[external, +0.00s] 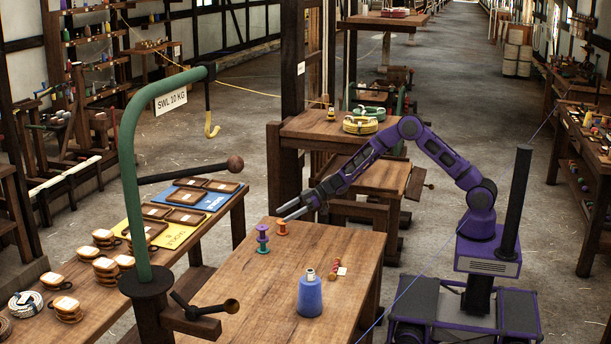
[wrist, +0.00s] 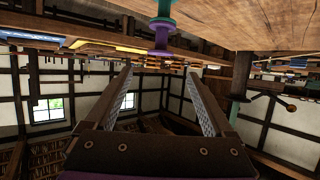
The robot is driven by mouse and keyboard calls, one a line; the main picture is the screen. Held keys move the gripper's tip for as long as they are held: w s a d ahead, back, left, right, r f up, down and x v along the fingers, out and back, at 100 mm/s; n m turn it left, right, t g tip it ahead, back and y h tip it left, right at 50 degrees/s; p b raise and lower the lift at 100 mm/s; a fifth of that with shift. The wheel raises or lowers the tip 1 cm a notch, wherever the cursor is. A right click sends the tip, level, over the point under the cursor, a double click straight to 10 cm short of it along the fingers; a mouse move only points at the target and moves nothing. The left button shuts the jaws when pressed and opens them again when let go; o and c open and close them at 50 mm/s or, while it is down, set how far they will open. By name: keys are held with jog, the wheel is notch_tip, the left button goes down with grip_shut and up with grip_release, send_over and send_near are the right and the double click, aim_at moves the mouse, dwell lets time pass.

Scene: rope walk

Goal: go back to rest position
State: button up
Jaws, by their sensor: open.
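My gripper (external: 290,210) is open and empty at the end of my purple arm. It is above the far part of the near wooden table (external: 237,290). In the wrist view my gripper's two fingers (wrist: 160,95) are spread with nothing between them. An orange spool (external: 281,228) stands on the table just below and left of the fingertips. Two stacked spools, purple over teal-and-purple (external: 262,238), stand to its left. In the wrist view a teal and purple spool (wrist: 161,36) shows near the table top, beyond the fingers.
A green crane post (external: 130,180) with a hook rises at the left. A side bench (external: 75,300) holds wooden trays and blocks.

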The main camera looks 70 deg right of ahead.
jog(key=shift+v, duration=0.85)
